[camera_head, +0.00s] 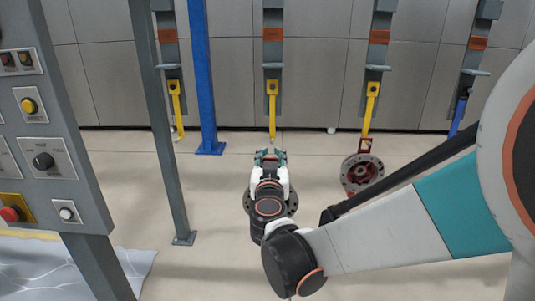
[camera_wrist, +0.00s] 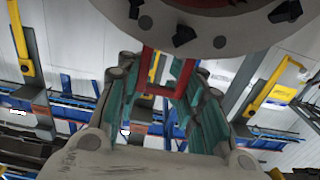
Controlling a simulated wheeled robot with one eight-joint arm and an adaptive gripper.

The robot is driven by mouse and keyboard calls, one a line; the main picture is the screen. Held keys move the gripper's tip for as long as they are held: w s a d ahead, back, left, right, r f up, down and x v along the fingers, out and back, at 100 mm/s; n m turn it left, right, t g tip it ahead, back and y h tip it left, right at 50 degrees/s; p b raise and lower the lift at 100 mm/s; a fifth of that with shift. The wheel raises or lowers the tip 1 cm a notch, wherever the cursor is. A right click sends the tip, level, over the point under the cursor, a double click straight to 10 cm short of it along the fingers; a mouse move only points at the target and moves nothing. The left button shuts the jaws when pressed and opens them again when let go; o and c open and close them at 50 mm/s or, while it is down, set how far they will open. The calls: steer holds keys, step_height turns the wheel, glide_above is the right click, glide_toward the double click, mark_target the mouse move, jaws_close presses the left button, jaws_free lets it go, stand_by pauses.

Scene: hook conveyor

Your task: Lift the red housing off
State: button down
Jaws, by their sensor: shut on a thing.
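My gripper (camera_head: 270,158) is at the lower end of the middle yellow hook (camera_head: 272,108). In the wrist view my gripper (camera_wrist: 160,92) has its teal-padded fingers shut on the red bracket of a red housing (camera_wrist: 177,76). The grey bolted flange of that housing fills the top of the wrist view. In the head view only the rim of this housing (camera_head: 292,203) shows around my wrist; the rest is hidden. I cannot tell whether its bracket still touches the hook. A second red housing (camera_head: 362,173) with a grey flange hangs from the hook to the right.
A grey post (camera_head: 163,150) and a blue post (camera_head: 203,90) stand left of my gripper. A control panel (camera_head: 45,140) with buttons is at the far left. Another yellow hook (camera_head: 176,105) and a blue hook (camera_head: 459,112) hang empty. The floor below is mostly clear.

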steer(key=shift+f, duration=0.15)
steer(key=shift+s, duration=0.2)
steer(key=s, duration=1.3)
steer(key=shift+s+a+p, duration=0.15)
steer(key=shift+a+p, duration=0.2)
stand_by(1.3)
